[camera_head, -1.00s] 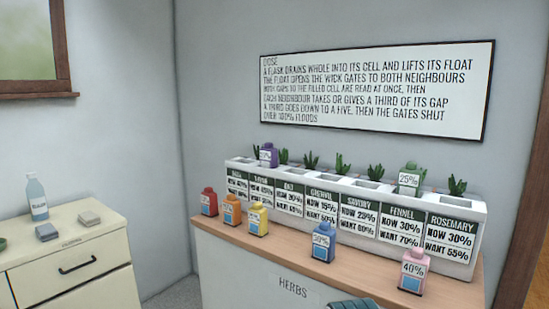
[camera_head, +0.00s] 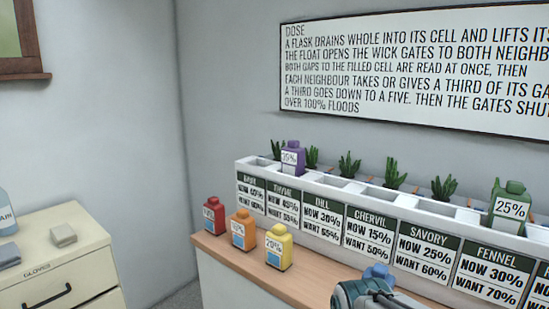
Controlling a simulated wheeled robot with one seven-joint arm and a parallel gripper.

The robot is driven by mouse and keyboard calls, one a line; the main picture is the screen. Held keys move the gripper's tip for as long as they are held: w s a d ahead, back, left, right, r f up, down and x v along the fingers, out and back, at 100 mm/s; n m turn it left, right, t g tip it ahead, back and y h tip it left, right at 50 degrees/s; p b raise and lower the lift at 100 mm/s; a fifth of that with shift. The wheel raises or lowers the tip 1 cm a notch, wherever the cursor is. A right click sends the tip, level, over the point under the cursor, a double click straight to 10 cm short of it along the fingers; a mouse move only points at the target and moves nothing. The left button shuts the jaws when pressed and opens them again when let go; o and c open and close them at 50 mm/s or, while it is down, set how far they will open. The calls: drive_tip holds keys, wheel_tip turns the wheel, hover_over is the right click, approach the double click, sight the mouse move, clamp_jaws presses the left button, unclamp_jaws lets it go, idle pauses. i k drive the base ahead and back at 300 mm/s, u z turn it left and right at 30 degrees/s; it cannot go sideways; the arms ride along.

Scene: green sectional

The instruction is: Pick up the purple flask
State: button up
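The purple flask (camera_head: 292,158) stands upright in the white planter (camera_head: 330,190), in a cell near its left end, behind the Thyme and Dill labels. Its white label appears to read 35%. My gripper (camera_head: 378,290) shows only in part at the bottom edge, in front of the planter and well to the right of and below the purple flask. Its fingertips are not clear, so I cannot tell if it is open or shut.
Red (camera_head: 214,215), orange (camera_head: 243,229) and yellow (camera_head: 279,246) flasks stand on the wooden counter before the planter. A blue flask (camera_head: 379,272) shows partly behind my gripper. A green flask (camera_head: 510,206) sits in the planter at right. Small plants rise along its back.

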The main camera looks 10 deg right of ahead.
sight(293, 156)
drive_tip(key=k, duration=0.5)
drive_tip(key=u, duration=1.45)
drive_tip(key=i, duration=2.2)
drive_tip(key=z, duration=2.2)
